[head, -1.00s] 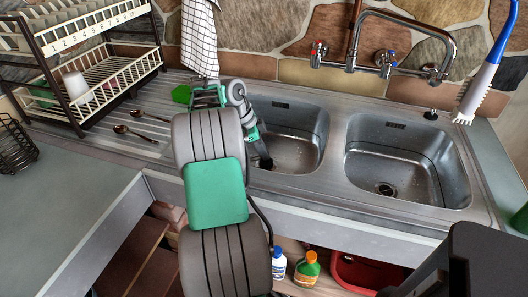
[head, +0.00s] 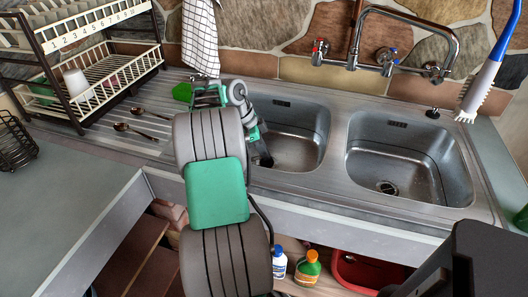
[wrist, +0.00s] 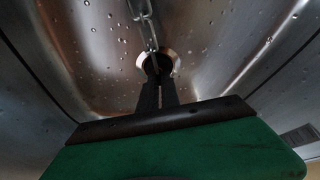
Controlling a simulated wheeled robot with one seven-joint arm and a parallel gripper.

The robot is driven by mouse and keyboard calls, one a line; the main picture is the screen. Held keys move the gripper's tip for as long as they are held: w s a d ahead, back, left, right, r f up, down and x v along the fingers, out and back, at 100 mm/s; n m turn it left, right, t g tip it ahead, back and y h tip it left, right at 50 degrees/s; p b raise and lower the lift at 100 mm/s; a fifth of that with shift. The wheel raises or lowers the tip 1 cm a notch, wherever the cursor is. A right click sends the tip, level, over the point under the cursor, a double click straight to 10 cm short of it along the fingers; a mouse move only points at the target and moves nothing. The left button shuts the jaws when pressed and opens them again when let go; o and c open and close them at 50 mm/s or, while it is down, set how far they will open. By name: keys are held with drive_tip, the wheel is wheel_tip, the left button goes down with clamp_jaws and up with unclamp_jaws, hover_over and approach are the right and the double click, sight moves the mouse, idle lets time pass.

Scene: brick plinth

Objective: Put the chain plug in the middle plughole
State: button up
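My gripper (wrist: 159,78) reaches down inside the left basin (head: 312,135). In the wrist view its two dark fingers are close together, with their tips at a round, bright-rimmed metal piece and the lower end of a bead-like chain (wrist: 148,28). The fingers look shut on the chain plug (wrist: 142,63), though its body is mostly hidden by the tips. I cannot tell whether the plug touches the basin floor. The right basin's plughole (head: 387,187) is uncovered.
A tap (head: 445,50) rises behind the basins. A dish rack (head: 105,75) and two spoons (head: 140,128) are on the left drainer. A blue-handled brush (head: 480,88) stands at the right. A checked towel (head: 200,40) hangs behind my arm. The right basin (head: 405,150) is empty.

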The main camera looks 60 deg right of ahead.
drive_tip(key=o, duration=0.5)
